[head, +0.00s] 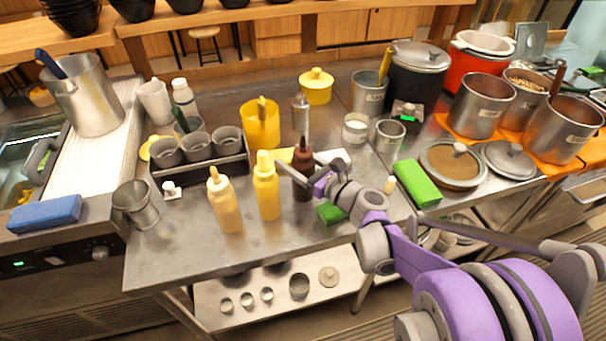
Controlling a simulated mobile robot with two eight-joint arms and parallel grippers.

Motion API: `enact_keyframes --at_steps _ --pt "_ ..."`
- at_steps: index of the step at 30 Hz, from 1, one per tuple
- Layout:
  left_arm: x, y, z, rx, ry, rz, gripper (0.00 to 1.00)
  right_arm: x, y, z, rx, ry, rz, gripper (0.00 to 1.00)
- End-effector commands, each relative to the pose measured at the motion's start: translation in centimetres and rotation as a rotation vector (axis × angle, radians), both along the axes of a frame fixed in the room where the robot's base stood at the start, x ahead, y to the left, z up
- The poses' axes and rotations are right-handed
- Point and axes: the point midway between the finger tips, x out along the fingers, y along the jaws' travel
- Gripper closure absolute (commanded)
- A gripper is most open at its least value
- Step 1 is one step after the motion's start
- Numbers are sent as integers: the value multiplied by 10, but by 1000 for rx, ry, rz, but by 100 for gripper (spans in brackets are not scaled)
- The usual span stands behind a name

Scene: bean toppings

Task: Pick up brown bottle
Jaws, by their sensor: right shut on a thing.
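The brown bottle (303,161) is a dark squeeze bottle standing upright on the steel table, to the right of a yellow squeeze bottle (266,185) and a cream squeeze bottle (223,200). My right gripper (306,180) reaches in from the right and is shut on the brown bottle at its middle. The gripper partly hides the bottle, and I cannot tell whether its base touches the table. My left gripper is not in view.
A caddy with grey cups (197,145) stands at the left. A yellow pitcher (261,128) and a steel shaker (300,117) stand behind the bottles.

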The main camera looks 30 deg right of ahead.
Motion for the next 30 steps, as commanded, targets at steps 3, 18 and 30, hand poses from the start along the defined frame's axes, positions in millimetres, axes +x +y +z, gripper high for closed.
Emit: enact_keyframes --at_steps 3,18,30 --pt "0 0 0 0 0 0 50 0 0 0 0 0 0 56" --pt "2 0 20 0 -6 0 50 0 0 73 -1 -1 -1 56" --pt "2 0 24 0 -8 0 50 0 0 101 0 0 0 56"
